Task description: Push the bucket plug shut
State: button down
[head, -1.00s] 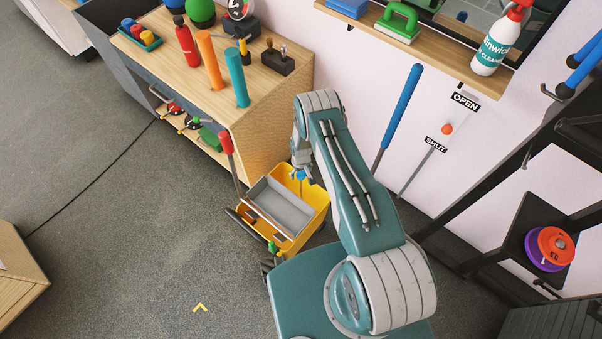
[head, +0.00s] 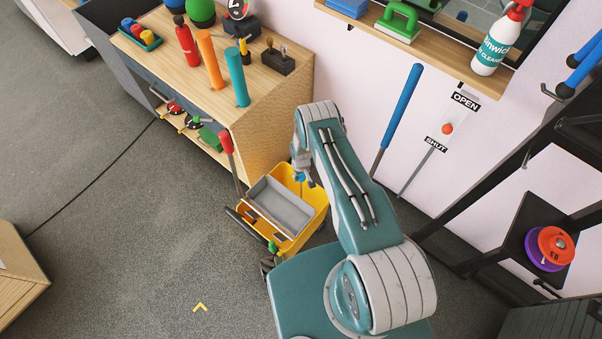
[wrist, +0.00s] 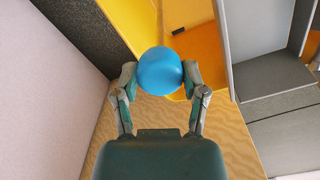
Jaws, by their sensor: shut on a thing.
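The yellow mop bucket (head: 312,205) stands on the floor in front of my body, beside the wooden bench. It also shows in the wrist view (wrist: 134,22). A round blue knob (wrist: 160,72), apparently the bucket plug's, sits between my fingers in the wrist view. In the head view it is a small blue spot at the bucket's far side. My gripper (wrist: 160,84) is shut on this knob, one finger on each side. The knob hides what lies beneath it, so I cannot tell how far the plug is in.
A grey wringer tray (head: 281,205) fills part of the bucket's top. A red-handled tool (head: 227,143) stands between bucket and bench (head: 262,115). The white wall with a blue-handled pole (head: 402,110) is close on the right. The floor at left is mostly clear.

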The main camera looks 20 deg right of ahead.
jog(key=shift+f, duration=0.95)
jog(key=shift+c, duration=0.7)
grip_release()
notch_tip(320, 180, up, 12)
jog(key=shift+f, duration=0.1)
